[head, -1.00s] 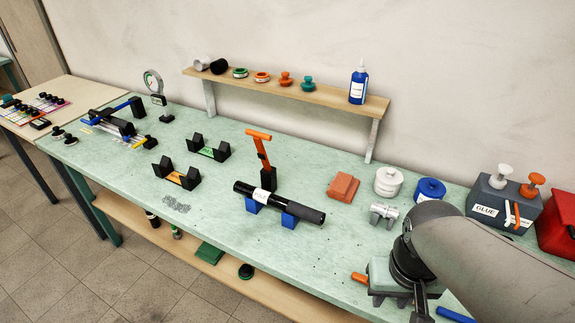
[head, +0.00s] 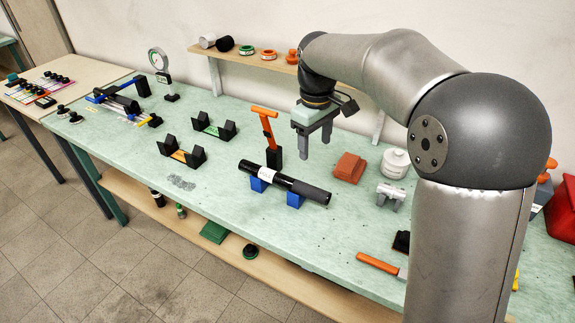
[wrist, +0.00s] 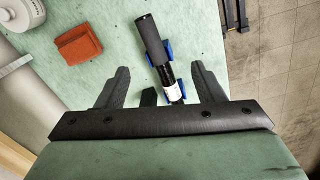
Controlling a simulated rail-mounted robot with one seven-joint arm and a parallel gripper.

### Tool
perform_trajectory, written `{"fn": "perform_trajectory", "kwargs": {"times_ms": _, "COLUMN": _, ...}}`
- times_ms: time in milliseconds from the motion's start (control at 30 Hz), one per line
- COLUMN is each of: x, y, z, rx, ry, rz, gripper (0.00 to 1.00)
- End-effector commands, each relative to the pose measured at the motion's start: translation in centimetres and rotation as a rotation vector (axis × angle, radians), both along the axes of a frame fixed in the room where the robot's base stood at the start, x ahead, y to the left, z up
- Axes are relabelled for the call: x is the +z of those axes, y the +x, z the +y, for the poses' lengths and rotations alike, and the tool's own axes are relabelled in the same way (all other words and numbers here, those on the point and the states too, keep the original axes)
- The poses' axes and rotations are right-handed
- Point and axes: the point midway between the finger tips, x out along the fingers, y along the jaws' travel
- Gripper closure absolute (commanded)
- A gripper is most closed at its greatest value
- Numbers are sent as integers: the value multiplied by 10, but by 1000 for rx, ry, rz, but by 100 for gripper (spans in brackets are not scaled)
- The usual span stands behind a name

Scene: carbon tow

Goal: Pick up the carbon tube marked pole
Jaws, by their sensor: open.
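A black carbon tube (head: 312,192) with a white label lies across two blue supports (head: 258,184) on the green bench. The label is too small to read. In the wrist view the tube (wrist: 152,38) lies lengthwise ahead of the fingers, its near end hidden behind my gripper. My gripper (head: 316,151) is open and empty, pointing down above the bench, behind and above the tube's right half. In the wrist view its two fingers (wrist: 162,90) stand wide apart with the tube between them in the picture, not touching it.
An orange-handled toggle clamp (head: 265,133) stands just behind the tube. A brick-red block (head: 349,167) and a white pot (head: 395,162) are to its right. Black V-stands (head: 183,154) stand left. A shelf (head: 250,58) runs along the wall.

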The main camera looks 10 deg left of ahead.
Motion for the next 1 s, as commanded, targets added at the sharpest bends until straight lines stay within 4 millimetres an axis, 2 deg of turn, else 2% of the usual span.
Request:
{"fn": "perform_trajectory", "kwargs": {"times_ms": 33, "x": -8, "y": 19, "z": 21, "rx": 68, "ry": 7, "rz": 10, "gripper": 38}}
{"fn": "perform_trajectory", "kwargs": {"times_ms": 100, "x": -13, "y": 37, "z": 42, "rx": 149, "ry": 13, "rz": 18, "gripper": 38}}
{"fn": "perform_trajectory", "kwargs": {"times_ms": 200, "x": -19, "y": 55, "z": 62, "rx": 226, "ry": 23, "rz": 24, "gripper": 38}}
{"fn": "perform_trajectory", "kwargs": {"times_ms": 300, "x": -23, "y": 62, "z": 73, "rx": 266, "ry": 28, "rz": 28, "gripper": 38}}
{"fn": "perform_trajectory", "kwargs": {"times_ms": 467, "x": -40, "y": 64, "z": 76, "rx": 279, "ry": 29, "rz": 32, "gripper": 38}}
{"fn": "perform_trajectory", "kwargs": {"times_ms": 800, "x": -112, "y": 64, "z": 75, "rx": 275, "ry": 27, "rz": 33, "gripper": 38}}
{"fn": "perform_trajectory", "kwargs": {"times_ms": 1000, "x": -138, "y": 64, "z": 76, "rx": 275, "ry": 28, "rz": 28, "gripper": 38}}
